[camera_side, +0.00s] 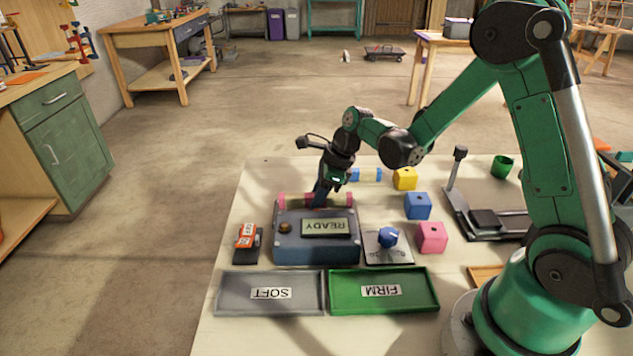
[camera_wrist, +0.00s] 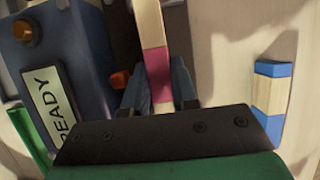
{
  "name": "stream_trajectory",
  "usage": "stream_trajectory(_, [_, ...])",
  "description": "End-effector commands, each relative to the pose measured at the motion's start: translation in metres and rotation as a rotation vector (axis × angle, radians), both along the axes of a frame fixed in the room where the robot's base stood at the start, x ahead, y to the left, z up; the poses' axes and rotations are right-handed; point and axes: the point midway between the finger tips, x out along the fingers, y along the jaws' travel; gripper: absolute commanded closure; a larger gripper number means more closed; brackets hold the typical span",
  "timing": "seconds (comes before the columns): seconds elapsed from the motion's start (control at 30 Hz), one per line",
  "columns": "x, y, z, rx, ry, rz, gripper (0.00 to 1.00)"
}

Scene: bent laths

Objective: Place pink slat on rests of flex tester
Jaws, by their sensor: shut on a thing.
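The flex tester (camera_side: 285,250) is a blue-grey box with a READY display and an orange-brown button; it also fills the left of the wrist view (camera_wrist: 85,50). The pink slat (camera_side: 283,199) is pale with pink bands and lies crosswise at the tester's far side. In the wrist view the pink slat (camera_wrist: 153,28) runs between my fingers beside the box. My gripper (camera_side: 319,199) is shut on the slat at a pink band; its fingers also show in the wrist view (camera_wrist: 160,92). I cannot tell whether the slat touches the rests, which are not clearly visible.
A blue-banded slat (camera_side: 378,174) lies behind, to the right. SOFT (camera_side: 232,301) and FIRM (camera_side: 425,301) trays stand in front. A blue dial (camera_side: 388,237), yellow (camera_side: 405,178), blue (camera_side: 417,206) and pink (camera_side: 431,237) cubes and a lever device (camera_side: 485,219) are on the right.

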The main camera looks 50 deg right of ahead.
Motion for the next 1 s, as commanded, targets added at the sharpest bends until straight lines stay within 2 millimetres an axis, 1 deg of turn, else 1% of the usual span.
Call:
stream_trajectory(0.1, [0.0,0.0,-0.002,-0.003,0.003,0.001,1.0])
stream_trajectory(0.13, [0.0,0.0,-0.002,-0.004,0.003,0.001,0.69])
stream_trajectory(0.17, [0.0,0.0,-0.002,-0.003,0.003,0.001,0.64])
stream_trajectory(0.43, [0.0,0.0,-0.001,-0.002,0.002,0.001,0.64])
stream_trajectory(0.57, [-0.001,0.0,0.005,-0.002,0.002,0.001,0.64])
stream_trajectory(0.67, [-0.002,-0.001,0.016,-0.002,0.002,0.0,0.64])
stream_trajectory(0.77, [-0.007,-0.006,0.032,-0.002,0.003,-0.002,0.64])
stream_trajectory(1.0, [-0.02,-0.02,0.078,-0.001,0.002,-0.002,0.64])
